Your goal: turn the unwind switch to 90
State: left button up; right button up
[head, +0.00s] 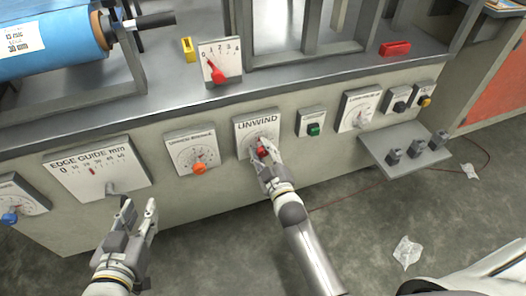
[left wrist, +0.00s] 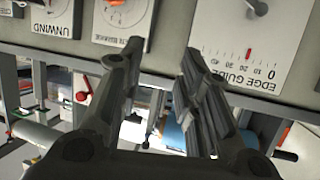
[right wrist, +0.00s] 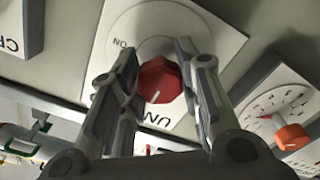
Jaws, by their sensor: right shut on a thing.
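The unwind switch is a red faceted knob (head: 262,151) on a white plate labelled UNWIND (head: 257,126) on the front of the machine. In the right wrist view the red knob (right wrist: 159,79) sits between my right fingers, with a white pointer mark at its lower edge. My right gripper (head: 262,158) is at the knob and shut on it; its fingers hide part of the dial. My left gripper (head: 138,212) is open and empty, below the edge guide plate (head: 97,168).
An orange-knob dial (head: 192,152) is left of the unwind plate, and a green button (head: 313,129) is right of it. A lever with a red handle (head: 219,75) stands on the ledge above. A small shelf (head: 405,150) juts out at the right.

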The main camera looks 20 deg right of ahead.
jog(key=m+p, duration=0.2)
jog(key=m, duration=0.1)
jog(key=shift+r+p, duration=0.1)
jog(key=shift+p, duration=0.2)
jog(key=m+p, duration=0.1)
jog(key=m, duration=0.2)
jog(key=shift+m+p, duration=0.3)
jog(key=shift+p, duration=0.1)
jog(key=shift+m+p, duration=0.4)
jog(key=shift+m, duration=0.5)
jog(key=m+p, duration=0.1)
jog(key=m, duration=0.2)
jog(key=shift+m, duration=2.3)
pick_arm(q)
jog(key=s+a+f+g+y, duration=0.1)
jog(key=s+a+f+g, duration=0.1)
jog(key=s+f+g, duration=0.3)
jog(key=s+a+f+g+y, duration=0.1)
jog(key=s+a+f+g, duration=0.2)
jog(key=s, duration=0.6)
jog(key=shift+s+a+f+n+g+y, duration=0.3)
jog(key=shift+s+f+g+y, duration=0.1)
jog(key=shift+f+g, duration=0.8)
pick_arm(e)
jog(key=shift+m, duration=0.9)
jog(key=shift+f, duration=0.2)
pick_arm(q)
jog(key=shift+r, duration=0.1)
